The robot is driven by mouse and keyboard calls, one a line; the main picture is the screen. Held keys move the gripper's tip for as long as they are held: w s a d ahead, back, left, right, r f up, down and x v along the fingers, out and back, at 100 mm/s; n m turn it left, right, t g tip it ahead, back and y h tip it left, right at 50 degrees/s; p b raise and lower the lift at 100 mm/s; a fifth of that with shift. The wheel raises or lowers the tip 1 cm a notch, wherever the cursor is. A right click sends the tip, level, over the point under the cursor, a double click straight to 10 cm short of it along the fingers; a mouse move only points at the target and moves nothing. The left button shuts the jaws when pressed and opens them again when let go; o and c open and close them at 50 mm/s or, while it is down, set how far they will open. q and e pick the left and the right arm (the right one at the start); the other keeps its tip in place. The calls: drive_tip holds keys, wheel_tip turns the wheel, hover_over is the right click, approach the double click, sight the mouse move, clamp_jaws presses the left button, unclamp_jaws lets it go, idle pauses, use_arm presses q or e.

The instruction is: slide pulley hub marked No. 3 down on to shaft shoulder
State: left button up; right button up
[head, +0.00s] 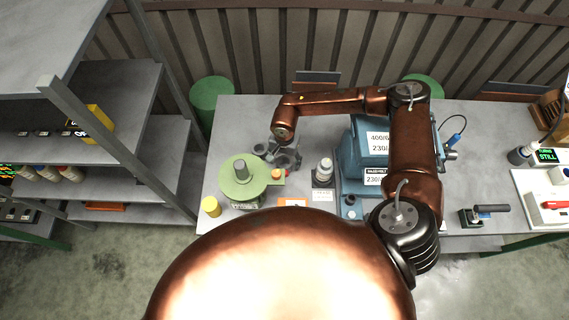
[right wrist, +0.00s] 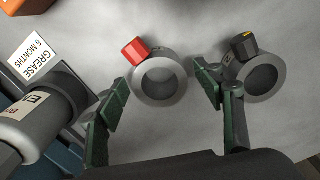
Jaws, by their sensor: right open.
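Two grey ring-shaped hubs lie on the grey bench in the right wrist view. One hub (right wrist: 160,82) has a red block on its rim, and the other hub (right wrist: 262,80) has a black block with a yellow mark. I cannot read a No. 3 on either. My right gripper (right wrist: 163,86) is open, its green fingers either side of the red-blocked hub; I cannot tell the height gap. In the head view my right gripper (head: 281,150) is beside a green round disc with a grey upright post (head: 241,170), possibly the shaft. My left gripper is not in view.
A labelled grey-white cylinder (head: 324,171) stands right of the hubs, with a grease card (right wrist: 36,56) near it. A blue machine (head: 362,150) stands further right. A yellow cylinder (head: 211,206) is at the bench's left edge. Shelving (head: 110,150) stands left of the bench.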

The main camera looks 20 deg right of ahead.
drive_tip(key=shift+f, duration=0.7)
drive_tip(key=shift+c, duration=0.6)
clamp_jaws()
